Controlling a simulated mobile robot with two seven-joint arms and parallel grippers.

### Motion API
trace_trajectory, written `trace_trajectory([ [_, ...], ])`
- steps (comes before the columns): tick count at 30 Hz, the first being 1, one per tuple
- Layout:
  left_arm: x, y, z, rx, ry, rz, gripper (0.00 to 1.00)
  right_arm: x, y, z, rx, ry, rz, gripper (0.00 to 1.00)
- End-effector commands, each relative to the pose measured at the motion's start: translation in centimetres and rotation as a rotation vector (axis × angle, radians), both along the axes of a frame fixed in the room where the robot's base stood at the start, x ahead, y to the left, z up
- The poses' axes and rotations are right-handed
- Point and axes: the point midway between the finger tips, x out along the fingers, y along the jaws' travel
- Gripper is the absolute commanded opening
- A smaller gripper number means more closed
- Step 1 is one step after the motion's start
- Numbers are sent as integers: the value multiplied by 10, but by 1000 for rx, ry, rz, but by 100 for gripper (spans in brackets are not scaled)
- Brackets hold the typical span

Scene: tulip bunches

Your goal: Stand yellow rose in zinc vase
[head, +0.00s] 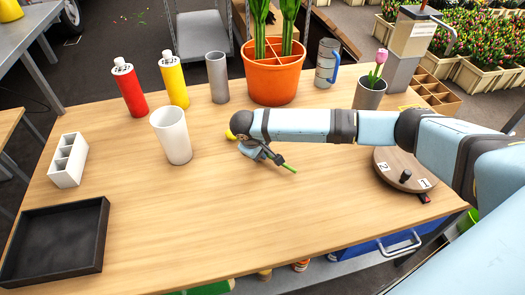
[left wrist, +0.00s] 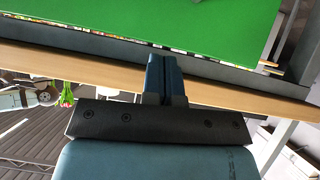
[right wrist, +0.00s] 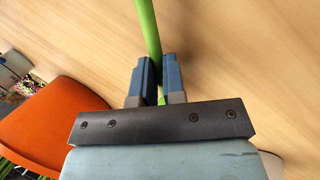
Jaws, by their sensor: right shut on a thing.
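The yellow rose shows in the head view as a yellow bloom (head: 230,134) left of my right gripper, partly hidden by it. Its green stem (head: 289,168) sticks out to the lower right. My right gripper (head: 267,156) is shut on the stem. In the right wrist view the stem (right wrist: 149,30) runs up from between the fingers (right wrist: 155,80). The plain grey cylinder, which looks like the zinc vase (head: 217,78), stands upright at the table's back, behind the gripper. My left gripper (left wrist: 165,75) shows only in its wrist view, with its fingers together and nothing between them.
A white cup (head: 172,136) stands left of the right gripper. Red (head: 130,88) and yellow (head: 173,80) bottles and an orange pot (head: 273,82) flank the grey cylinder. A grey pot (head: 369,96) holds a pink tulip. A black tray (head: 98,240) lies front left; the front middle is clear.

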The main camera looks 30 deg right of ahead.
Motion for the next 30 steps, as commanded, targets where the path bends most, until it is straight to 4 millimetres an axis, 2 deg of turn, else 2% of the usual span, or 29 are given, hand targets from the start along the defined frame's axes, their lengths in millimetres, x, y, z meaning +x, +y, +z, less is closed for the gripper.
trace_trajectory([
  [2, 0, 0, 1, -1, 1, 1, 0, 0, 0, -2, 0, 1, 0, 0],
  [3, 0, -1, 0, -3, 3, 2, 0, 0, 0, -2, -1, 0, -1, 15],
  [6, -1, -2, -1, -5, 6, 4, 0, 0, 0, -2, 0, 0, -1, 36],
  [14, -1, -5, -4, -13, 11, 10, 0, 0, 0, -1, 0, 0, 0, 36],
  [17, -1, -4, -2, -14, 10, 10, 0, 0, 3, 8, 2, -1, 2, 36],
  [30, -2, 1, 4, -5, 13, 7, 0, -9, 36, 89, 2, -1, 1, 36],
])
